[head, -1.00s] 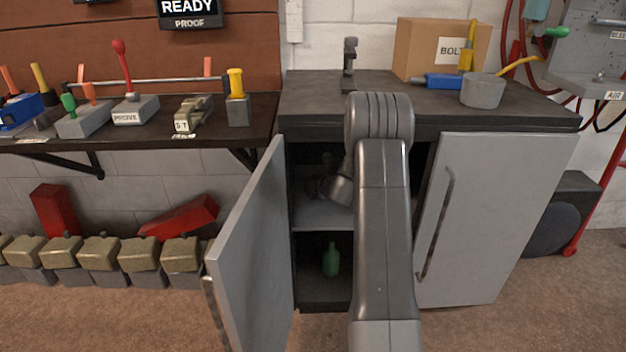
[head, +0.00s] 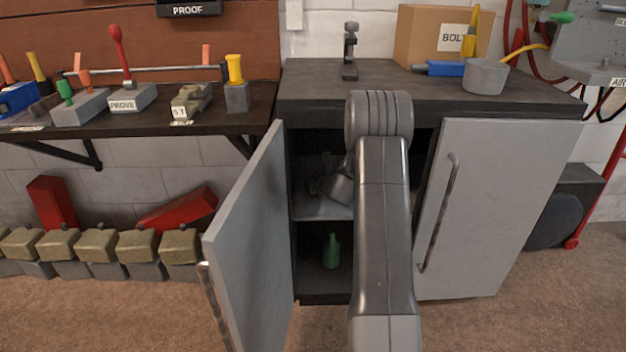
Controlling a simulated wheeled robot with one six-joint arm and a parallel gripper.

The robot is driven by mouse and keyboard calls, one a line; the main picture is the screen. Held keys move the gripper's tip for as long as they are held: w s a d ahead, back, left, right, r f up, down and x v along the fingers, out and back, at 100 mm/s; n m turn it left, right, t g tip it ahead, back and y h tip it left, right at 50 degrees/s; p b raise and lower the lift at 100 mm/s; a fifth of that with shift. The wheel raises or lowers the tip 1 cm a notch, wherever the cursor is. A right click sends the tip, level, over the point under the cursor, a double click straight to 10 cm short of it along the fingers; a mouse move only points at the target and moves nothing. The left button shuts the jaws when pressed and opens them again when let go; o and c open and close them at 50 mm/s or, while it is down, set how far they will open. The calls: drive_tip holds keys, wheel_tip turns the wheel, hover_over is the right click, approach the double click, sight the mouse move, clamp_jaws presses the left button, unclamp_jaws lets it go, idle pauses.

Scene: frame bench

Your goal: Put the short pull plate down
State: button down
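My arm reaches into the open left side of the grey cabinet (head: 385,88). My gripper (head: 316,186) is in the dark upper compartment, just above or at the inner shelf (head: 318,208). It is small, dim and partly covered by my own wrist, so I cannot tell whether its fingers are open or shut. I cannot make out the short pull plate in or near it. The left cabinet door (head: 248,235) stands open towards me, left of my arm. The right door (head: 490,205) looks shut.
A green bottle (head: 331,252) stands in the lower compartment. The cabinet top holds a small dark stand (head: 349,52), a cardboard box (head: 420,35) and a grey pot (head: 485,77). A dark shelf (head: 140,127) with tools is on the left, with several khaki-topped blocks (head: 98,243) below.

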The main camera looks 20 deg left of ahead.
drive_tip(key=shift+f+b, duration=0.3)
drive_tip(key=shift+b, duration=0.05)
drive_tip(key=c, duration=1.1)
unclamp_jaws()
drive_tip(key=shift+o, duration=0.2)
drive_tip(key=shift+f, duration=0.15)
